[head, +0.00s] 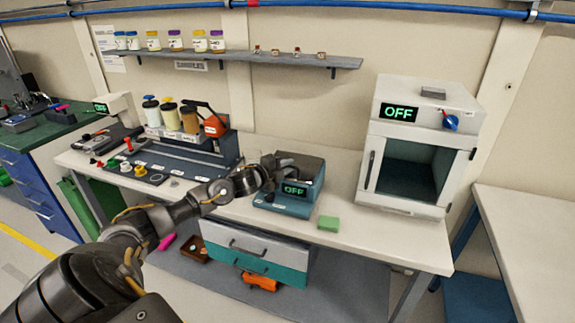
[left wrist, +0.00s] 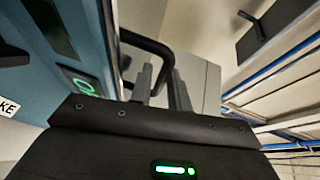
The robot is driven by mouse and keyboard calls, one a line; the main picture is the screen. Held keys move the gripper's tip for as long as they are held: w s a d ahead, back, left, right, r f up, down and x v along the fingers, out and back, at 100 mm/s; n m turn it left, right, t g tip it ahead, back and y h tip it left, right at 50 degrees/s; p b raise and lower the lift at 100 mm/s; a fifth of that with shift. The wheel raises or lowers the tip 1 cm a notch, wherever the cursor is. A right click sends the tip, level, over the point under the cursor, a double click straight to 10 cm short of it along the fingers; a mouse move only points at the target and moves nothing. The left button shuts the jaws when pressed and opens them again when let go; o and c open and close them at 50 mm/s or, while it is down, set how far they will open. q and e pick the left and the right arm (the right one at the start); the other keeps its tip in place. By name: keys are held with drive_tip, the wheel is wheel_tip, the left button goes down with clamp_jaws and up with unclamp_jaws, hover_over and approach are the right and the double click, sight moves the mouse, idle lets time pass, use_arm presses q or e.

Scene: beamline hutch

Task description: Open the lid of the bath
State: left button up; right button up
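The bath is a teal box (head: 283,206) with a dark top and a green OFF display, on the middle of the bench. Its lid (head: 305,165) looks down, partly hidden by my left gripper. My left gripper (head: 277,163) is at the upper left of the bath, by the lid. In the left wrist view, its two grey fingers (left wrist: 161,80) stand apart, close to a black looped handle (left wrist: 150,44). The handle's near end runs down toward the gap between the fingers; whether they touch it is unclear. The right gripper is not in view.
A green block (head: 328,223) lies right of the bath. A white oven (head: 412,200) with an OFF display stands further right. A rack of bottles (head: 185,140) is behind on the left. A shelf (head: 225,57) with jars hangs above. The bench front right is clear.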

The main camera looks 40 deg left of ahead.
use_arm(q)
drive_tip(key=shift+w+f, duration=0.1)
drive_tip(key=shift+w, duration=0.25)
drive_tip(key=shift+c, duration=0.4)
clamp_jaws()
